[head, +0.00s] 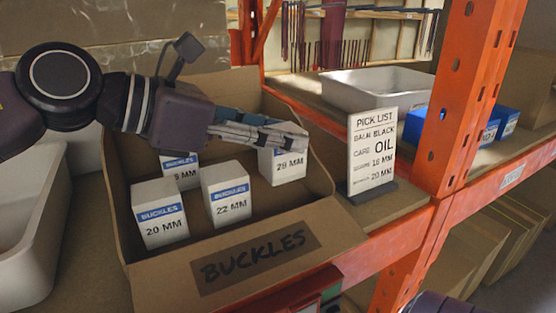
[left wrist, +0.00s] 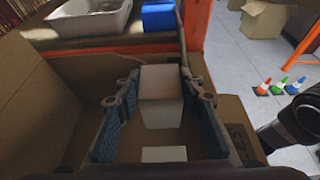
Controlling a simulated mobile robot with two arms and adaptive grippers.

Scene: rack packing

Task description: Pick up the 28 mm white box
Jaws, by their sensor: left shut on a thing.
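The 28 mm white box (head: 289,167) stands at the right back of the cardboard buckles bin (head: 330,228). My left gripper (head: 283,138) reaches in from the left over the bin and is shut on this box near its top, covering its upper part. In the left wrist view the plain white box (left wrist: 162,98) sits between the two fingers (left wrist: 160,88). The box looks upright; whether it touches the bin floor cannot be told. My right gripper is not in view.
White boxes marked 20 MM (head: 160,222) and 22 MM (head: 226,200) and a partly hidden one (head: 182,171) share the bin. A pick list sign (head: 372,150) stands right of it, by an orange rack post (head: 465,95). A white tub (head: 372,88) is behind.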

